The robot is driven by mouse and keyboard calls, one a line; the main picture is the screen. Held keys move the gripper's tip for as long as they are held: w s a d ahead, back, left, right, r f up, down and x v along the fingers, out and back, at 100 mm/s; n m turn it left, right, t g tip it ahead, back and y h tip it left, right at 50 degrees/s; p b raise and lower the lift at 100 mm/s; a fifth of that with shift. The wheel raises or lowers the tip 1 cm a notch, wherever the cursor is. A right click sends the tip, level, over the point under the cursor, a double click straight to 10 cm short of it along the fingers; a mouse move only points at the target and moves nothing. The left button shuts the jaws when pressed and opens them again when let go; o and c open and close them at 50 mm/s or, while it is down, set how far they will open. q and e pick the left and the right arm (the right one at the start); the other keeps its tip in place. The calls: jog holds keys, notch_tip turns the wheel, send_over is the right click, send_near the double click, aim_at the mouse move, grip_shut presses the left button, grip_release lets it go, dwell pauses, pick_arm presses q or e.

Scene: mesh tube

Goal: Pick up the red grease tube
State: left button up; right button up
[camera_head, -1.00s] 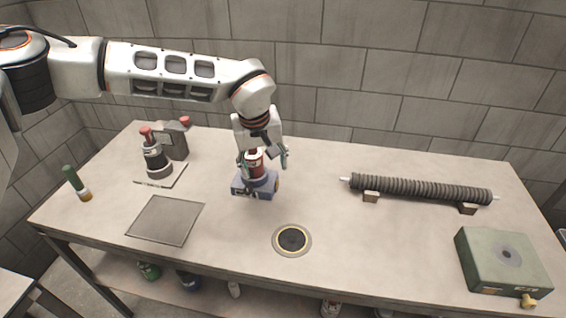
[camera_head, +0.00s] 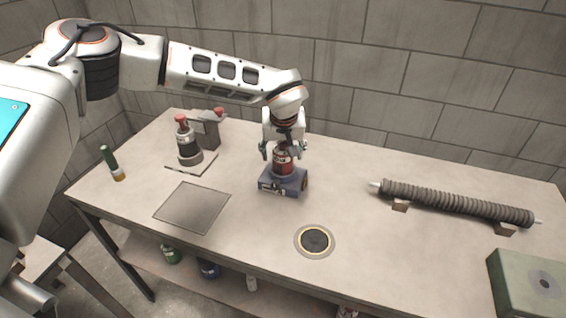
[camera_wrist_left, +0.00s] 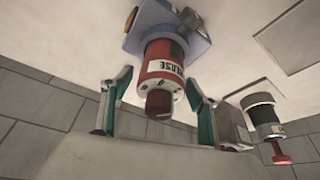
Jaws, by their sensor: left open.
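The red grease tube (camera_head: 283,162) stands upright in a blue-grey holder (camera_head: 284,182) near the middle of the table. In the left wrist view, the tube (camera_wrist_left: 161,75) has a white label with dark lettering and a darker red cap, and its other end sits in the holder (camera_wrist_left: 187,36). My left gripper (camera_head: 284,150) points down over the tube. Its fingers are open, one on each side of the tube; the left wrist view shows gaps between the fingers (camera_wrist_left: 157,84) and the tube. My right gripper is not in view.

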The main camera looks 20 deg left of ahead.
pick_arm(q)
jog(key=c, duration=1.3)
jog(key=shift+c, duration=0.2)
jog(key=shift+r, duration=0.1)
